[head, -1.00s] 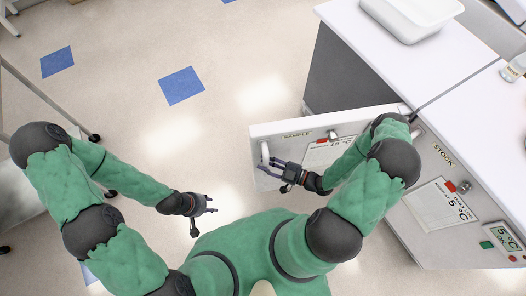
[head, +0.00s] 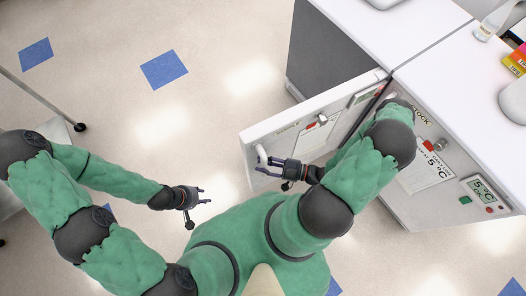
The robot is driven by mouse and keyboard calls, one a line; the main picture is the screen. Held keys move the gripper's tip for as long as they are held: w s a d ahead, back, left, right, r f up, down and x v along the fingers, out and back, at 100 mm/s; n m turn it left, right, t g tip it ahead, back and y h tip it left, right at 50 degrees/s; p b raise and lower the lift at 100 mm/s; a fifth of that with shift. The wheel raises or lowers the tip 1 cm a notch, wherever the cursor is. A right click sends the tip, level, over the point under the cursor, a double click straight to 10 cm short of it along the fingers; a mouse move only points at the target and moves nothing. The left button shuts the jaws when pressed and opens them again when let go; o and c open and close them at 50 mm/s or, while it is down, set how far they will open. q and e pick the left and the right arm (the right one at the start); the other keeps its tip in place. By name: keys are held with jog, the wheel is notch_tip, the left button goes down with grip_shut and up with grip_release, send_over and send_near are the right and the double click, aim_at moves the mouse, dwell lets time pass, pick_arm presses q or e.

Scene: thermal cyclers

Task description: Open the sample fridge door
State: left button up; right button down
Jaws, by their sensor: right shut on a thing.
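The sample fridge door (head: 300,115) is a white panel with a faint label along its top edge. It stands swung well out from the cabinet, with a dark gap visible near the hinge side. Its white handle (head: 262,153) is near the free left end. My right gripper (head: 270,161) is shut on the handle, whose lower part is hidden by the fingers. My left gripper (head: 205,195) is open and empty, to the left of the door and apart from it.
The stock fridge door (head: 430,165), with a 5 °C sign and display, is shut at right. The white worktop (head: 400,40) above holds a bottle (head: 493,24) and coloured boxes (head: 516,58). Open floor (head: 215,60) lies left of the door.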

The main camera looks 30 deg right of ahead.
jog(key=c, duration=0.8)
grip_release()
jog(key=shift+c, duration=0.2)
jog(key=v, duration=1.2)
